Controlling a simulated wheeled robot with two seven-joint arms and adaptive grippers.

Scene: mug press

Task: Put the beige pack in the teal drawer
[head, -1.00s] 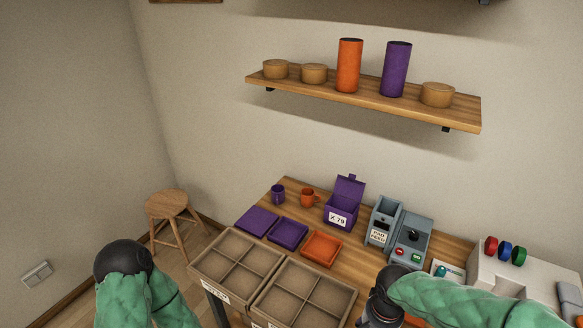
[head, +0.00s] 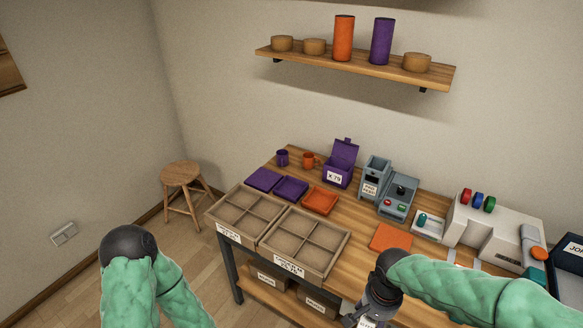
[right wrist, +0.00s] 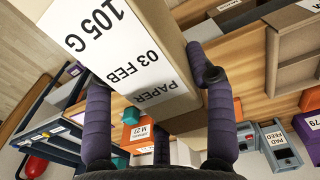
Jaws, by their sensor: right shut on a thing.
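The beige pack (right wrist: 140,40) is a box with a white label reading "105 G", "03 FEB" and "PAPER". It fills the upper middle of the right wrist view. My right gripper (right wrist: 150,78) is shut on it, with dark purple fingers on both sides. In the head view my right gripper (head: 362,314) is at the bottom edge by the table's front, and the pack is mostly cut off there. My left gripper is out of view; only my left arm shows. I cannot make out the teal drawer; a small teal block (head: 533,276) shows at the far right.
Two divided cardboard trays (head: 305,238) stand at the table's front left. An orange mat (head: 391,237) lies in the middle. A grey pad machine (head: 398,197) and a white machine (head: 497,230) stand behind. A stool (head: 181,174) is at the left.

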